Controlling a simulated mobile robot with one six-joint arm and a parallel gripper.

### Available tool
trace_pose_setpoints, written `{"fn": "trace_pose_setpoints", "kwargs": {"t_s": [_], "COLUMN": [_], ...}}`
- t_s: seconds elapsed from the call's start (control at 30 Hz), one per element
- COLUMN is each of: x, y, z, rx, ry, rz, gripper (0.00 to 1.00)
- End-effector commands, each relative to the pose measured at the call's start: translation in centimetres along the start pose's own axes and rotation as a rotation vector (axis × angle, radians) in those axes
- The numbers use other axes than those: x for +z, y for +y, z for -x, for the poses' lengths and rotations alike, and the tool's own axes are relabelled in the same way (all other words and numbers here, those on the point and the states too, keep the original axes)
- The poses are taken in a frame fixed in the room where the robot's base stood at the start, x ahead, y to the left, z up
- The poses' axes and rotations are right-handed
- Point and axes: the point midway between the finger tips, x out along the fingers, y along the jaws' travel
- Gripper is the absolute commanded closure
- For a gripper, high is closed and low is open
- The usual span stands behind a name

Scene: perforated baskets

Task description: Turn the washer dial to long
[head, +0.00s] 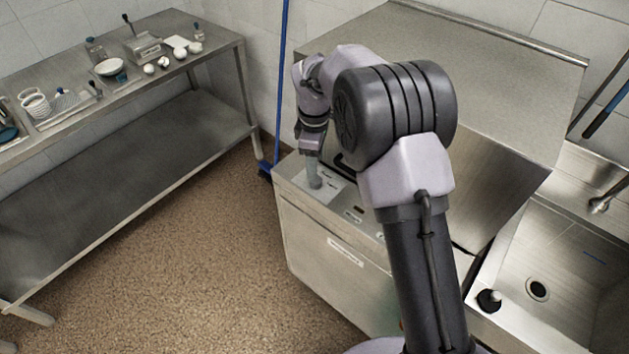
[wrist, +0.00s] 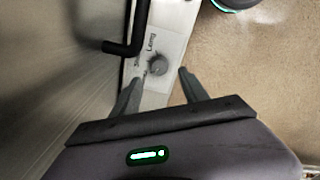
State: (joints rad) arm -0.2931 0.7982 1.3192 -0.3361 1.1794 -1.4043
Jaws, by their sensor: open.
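The washer (head: 340,258) is a steel box with a panel on its top left corner. In the wrist view the dial (wrist: 157,64) is a round grey knob on a white panel (wrist: 172,28). The word "Long" is printed on the panel above the dial, and other lettering below it is too small to read. My gripper (wrist: 159,77) is open, its fingers on either side of the dial, which shows just beyond the gap between the tips. I cannot tell contact or where the dial points. In the head view my gripper (head: 314,182) points down at the panel, hiding the dial.
A black bar handle (wrist: 124,47) stands close to the left of the dial. A steel sink (head: 560,270) lies to the right. A steel table (head: 130,75) with dishes and jars stands at the left. A blue pole (head: 284,70) stands behind; the brown floor between is clear.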

Motion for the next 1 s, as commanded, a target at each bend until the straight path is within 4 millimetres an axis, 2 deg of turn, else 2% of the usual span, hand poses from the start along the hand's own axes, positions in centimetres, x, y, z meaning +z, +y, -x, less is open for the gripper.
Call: {"fn": "trace_pose_setpoints", "kwargs": {"t_s": [0.03, 0.1, 0.23, 0.37, 0.6, 0.87, 1.0], "x": [0.0, 0.0, 0.0, 0.0, 0.0, 0.0, 0.0], "y": [-0.1, -0.1, 0.0, 0.0, 0.0, 0.0, 0.0], "z": [-1.8, -3.4, -5.4, -6.1, -6.0, -6.0, -6.0], "rx": [-0.002, -0.002, -0.001, 0.0, 0.001, 0.001, 0.001], "ry": [0.0, 0.0, 0.0, 0.001, 0.001, 0.001, 0.001], "rz": [-0.001, 0.0, -0.001, -0.002, -0.002, -0.002, -0.003], "gripper": [0.48, 0.48, 0.48, 0.48, 0.48, 0.99, 1.0]}}
